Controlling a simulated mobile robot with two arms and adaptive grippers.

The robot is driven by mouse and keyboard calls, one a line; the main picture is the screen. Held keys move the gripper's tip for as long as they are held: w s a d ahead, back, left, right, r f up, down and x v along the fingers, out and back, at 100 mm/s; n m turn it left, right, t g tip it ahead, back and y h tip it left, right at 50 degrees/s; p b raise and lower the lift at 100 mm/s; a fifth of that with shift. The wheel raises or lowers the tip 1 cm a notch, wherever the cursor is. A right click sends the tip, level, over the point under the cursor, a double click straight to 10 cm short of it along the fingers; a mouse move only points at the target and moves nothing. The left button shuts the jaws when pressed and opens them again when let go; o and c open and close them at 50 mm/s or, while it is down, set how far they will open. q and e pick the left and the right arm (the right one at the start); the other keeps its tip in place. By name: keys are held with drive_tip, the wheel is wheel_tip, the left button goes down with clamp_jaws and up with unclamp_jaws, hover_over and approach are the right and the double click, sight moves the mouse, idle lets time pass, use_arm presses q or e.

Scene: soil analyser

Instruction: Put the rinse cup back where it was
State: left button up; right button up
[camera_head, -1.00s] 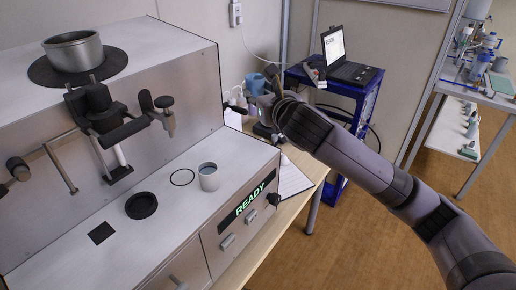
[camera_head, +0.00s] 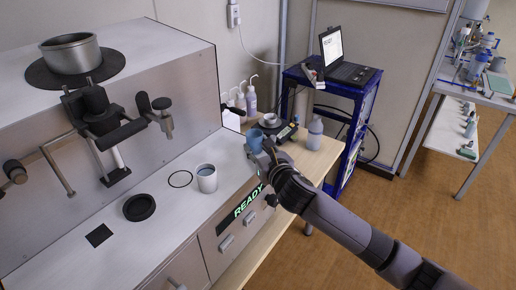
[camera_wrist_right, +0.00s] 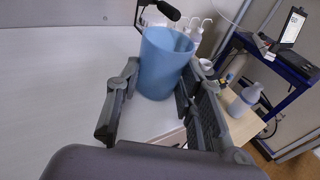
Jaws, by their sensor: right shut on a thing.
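My right gripper (camera_head: 264,153) is shut on a light blue cup (camera_head: 254,139), near the far right end of the analyser's white top. In the right wrist view the cup (camera_wrist_right: 165,62) stands upright between the two fingers, its open rim up. I cannot tell whether its base touches the surface. A thin black ring mark (camera_head: 180,179) is empty on the analyser top (camera_head: 160,215). Beside it stands a grey-white cup (camera_head: 206,179) with bluish contents. Which cup is called the rinse cup is not labelled. My left gripper is not in view.
A black round pad (camera_head: 139,207) and a dark square (camera_head: 100,235) lie on the analyser top. Several pump bottles (camera_head: 250,101) stand behind my gripper. A grey-blue bottle (camera_head: 314,133) stands on the wooden table (camera_head: 318,157). A laptop (camera_head: 347,62) is on the blue cart.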

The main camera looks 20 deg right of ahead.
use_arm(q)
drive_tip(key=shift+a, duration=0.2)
use_arm(e)
drive_tip(key=shift+f, duration=0.15)
drive_tip(key=o, duration=1.2)
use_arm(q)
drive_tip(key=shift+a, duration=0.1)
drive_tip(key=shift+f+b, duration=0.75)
use_arm(e)
drive_tip(key=s+d+r, duration=0.1)
drive_tip(key=s+r, duration=0.1)
drive_tip(key=s, duration=1)
